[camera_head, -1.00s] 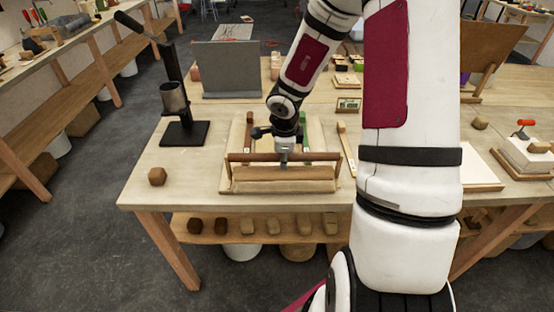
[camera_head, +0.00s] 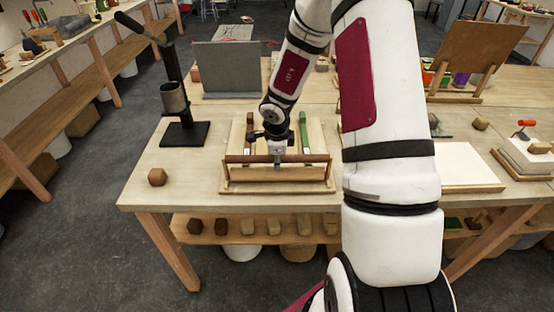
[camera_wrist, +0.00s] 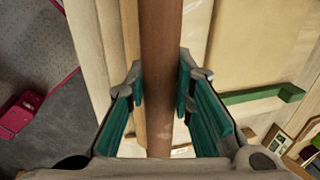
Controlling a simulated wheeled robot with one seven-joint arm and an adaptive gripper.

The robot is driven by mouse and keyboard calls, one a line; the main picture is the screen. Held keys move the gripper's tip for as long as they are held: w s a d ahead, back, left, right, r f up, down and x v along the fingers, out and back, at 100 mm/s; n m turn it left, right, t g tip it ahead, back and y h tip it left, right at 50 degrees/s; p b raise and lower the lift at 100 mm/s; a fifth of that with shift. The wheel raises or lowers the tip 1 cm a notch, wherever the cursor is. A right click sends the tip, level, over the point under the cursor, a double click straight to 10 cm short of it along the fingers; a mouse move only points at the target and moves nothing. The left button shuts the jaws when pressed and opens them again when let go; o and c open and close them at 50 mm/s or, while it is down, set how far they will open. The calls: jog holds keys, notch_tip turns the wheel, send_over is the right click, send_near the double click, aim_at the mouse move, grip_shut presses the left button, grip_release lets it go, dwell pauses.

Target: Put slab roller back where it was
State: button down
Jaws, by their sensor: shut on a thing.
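The slab roller (camera_head: 290,173) is a tan wooden cylinder with a long brown handle bar (camera_head: 310,158) above it. It lies crosswise at the front of a pale board (camera_head: 262,131) with a red-brown strip (camera_head: 250,133) and a green strip (camera_head: 303,132). My gripper (camera_head: 277,151) is over the middle of the handle, pointing down. In the wrist view, the teal pads of my gripper (camera_wrist: 160,92) are shut on the brown bar (camera_wrist: 162,45), one on each side. I cannot tell whether the roller rests on the board.
A black press stand (camera_head: 184,132) is at left, with a brown lump (camera_head: 157,177) in front of it. A grey upright panel (camera_head: 230,70) stands behind. A white slab (camera_head: 468,165) lies at right. Lumps sit on the shelf (camera_head: 262,238) below.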

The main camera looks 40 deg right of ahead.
jog(key=c, duration=1.4)
grip_release()
jog(key=shift+f, duration=0.1)
